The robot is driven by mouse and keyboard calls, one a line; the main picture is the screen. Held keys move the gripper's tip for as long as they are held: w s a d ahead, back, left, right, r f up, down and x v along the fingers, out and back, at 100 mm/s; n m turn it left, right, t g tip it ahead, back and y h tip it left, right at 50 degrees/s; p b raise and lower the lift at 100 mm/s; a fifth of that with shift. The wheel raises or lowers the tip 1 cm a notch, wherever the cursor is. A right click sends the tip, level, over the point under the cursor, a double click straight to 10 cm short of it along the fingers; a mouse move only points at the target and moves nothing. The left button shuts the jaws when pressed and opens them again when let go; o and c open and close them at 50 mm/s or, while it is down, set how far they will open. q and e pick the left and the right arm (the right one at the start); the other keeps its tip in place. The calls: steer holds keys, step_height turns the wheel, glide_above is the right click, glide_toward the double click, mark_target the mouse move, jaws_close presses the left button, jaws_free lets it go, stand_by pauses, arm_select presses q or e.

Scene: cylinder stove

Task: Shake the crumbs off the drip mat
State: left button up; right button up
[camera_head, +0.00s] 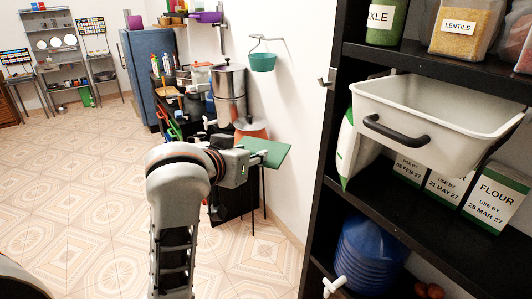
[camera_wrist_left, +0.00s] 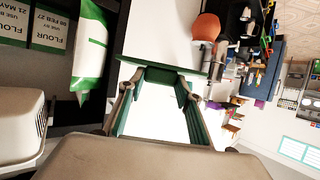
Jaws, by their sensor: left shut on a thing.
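The drip mat is a thin, flat green sheet (camera_head: 268,151), held out in mid-air near the middle of the head view. My left gripper (camera_head: 241,158) is shut on its near left edge, and the mat sticks out to the right, roughly level. In the left wrist view the mat (camera_wrist_left: 165,64) shows nearly edge-on as a green strip across the fingertips of my left gripper (camera_wrist_left: 160,76). I cannot make out any crumbs on it. My right gripper is in neither view.
A black shelf unit (camera_head: 327,165) stands at the right with a white bin (camera_head: 435,110), flour packs (camera_head: 495,199) and a ribbed blue container (camera_head: 370,250). A metal urn (camera_head: 229,90) and an orange container (camera_head: 250,130) stand behind the mat. Tiled floor (camera_head: 90,190) is clear at left.

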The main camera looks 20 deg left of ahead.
arm_select(q)
step_height(320, 180, up, 7)
steer(key=d, duration=0.1)
step_height(320, 180, down, 7)
steer(key=shift+a+r, duration=0.15)
steer(key=shift+r, duration=0.05)
steer(key=shift+w+d, duration=0.15)
steer(key=shift+d, duration=0.1)
steer(key=shift+a, duration=0.25)
steer(key=shift+d, duration=0.1)
